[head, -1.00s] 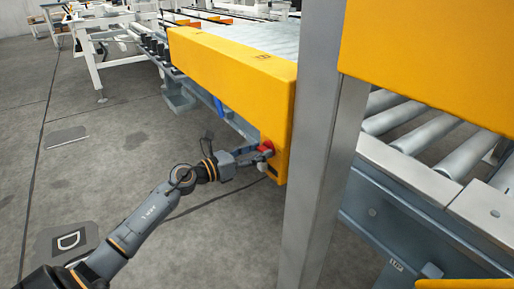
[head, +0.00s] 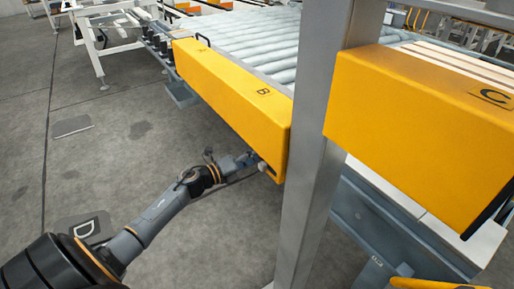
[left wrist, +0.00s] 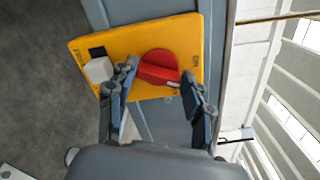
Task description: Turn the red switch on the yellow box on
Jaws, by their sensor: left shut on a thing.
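In the left wrist view, a flat yellow box (left wrist: 140,40) carries a round red switch (left wrist: 158,64). A small white block (left wrist: 99,70) and a dark square sit on the box left of the switch. Small dark lettering that looks like ON is at the box's right edge. My left gripper (left wrist: 160,72) has one finger on each side of the switch and is shut on it. In the head view, my left gripper (head: 250,161) is at the lower end of a big yellow cover (head: 235,95); the switch is hidden there. My right gripper is not in view.
A grey metal post (head: 325,140) stands right of the gripper, with another yellow cover (head: 410,115) marked C beyond it. A roller conveyor (head: 250,40) runs behind the cover marked B. The grey floor (head: 110,150) at left is open.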

